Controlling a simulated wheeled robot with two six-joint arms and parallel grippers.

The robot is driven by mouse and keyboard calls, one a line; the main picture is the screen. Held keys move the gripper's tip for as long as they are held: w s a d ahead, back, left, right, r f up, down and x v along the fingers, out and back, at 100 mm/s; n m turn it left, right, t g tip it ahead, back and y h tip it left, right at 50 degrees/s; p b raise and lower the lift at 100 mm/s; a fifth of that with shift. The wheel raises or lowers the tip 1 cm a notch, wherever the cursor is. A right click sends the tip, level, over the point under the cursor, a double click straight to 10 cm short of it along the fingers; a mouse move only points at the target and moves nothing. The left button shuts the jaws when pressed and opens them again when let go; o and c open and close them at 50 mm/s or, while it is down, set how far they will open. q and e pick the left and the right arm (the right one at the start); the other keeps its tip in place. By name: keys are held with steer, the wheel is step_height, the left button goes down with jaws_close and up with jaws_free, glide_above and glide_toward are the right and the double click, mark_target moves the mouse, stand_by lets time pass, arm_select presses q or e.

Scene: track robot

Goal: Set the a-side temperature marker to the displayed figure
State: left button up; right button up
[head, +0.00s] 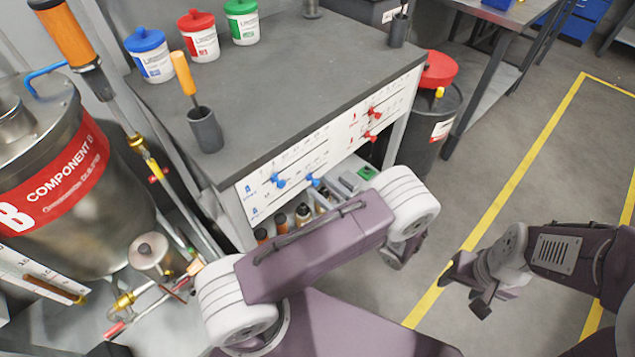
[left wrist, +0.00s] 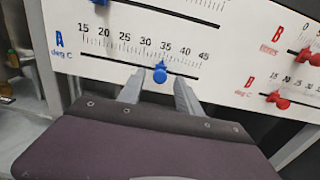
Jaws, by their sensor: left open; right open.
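The a-side temperature marker is a blue slider (left wrist: 160,73) on the "A deg C" scale (left wrist: 145,45), which runs from 15 to 45. It points between 30 and 35, nearer 35. My left gripper (left wrist: 158,84) is open, with one finger on each side of the marker in the left wrist view; I cannot tell whether they touch it. In the head view the marker (head: 313,180) shows on the white panel (head: 350,145), while my left arm hides the left gripper. My right gripper (head: 463,291) is open and empty over the floor. No displayed figure is readable.
Another blue marker (head: 277,181) is on the a-side scale above. Two red markers, (head: 374,112) and (head: 369,135), are on the b-side. The grey bench top (head: 290,90) carries lidded tubs. A steel Component B tank (head: 80,190) stands left. The floor at right is clear.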

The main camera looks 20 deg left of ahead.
arm_select(q)
steer(key=v, duration=0.6)
steer(key=shift+s+d+p, duration=0.15)
steer(key=shift+d+p, duration=0.1)
steer(key=shift+p, duration=0.05)
steer(key=s+a+n+g+h, duration=0.3)
steer(key=s+n+g+h, duration=0.25)
steer(key=n+h, duration=0.2)
steer(key=s+a+n+g+h, duration=0.35)
steer(key=s+n+h, duration=0.3)
steer(key=n, duration=0.25)
step_height(320, 180, up, 24)
steer(key=w+d+n+t+h+p, duration=0.1)
steer(key=n+p, duration=0.5)
steer(key=p, duration=1.6)
steer(key=shift+w+d+r+t+h, duration=0.25)
steer(key=shift+w+d+t+h, duration=0.15)
steer(key=shift+t+h, duration=0.65)
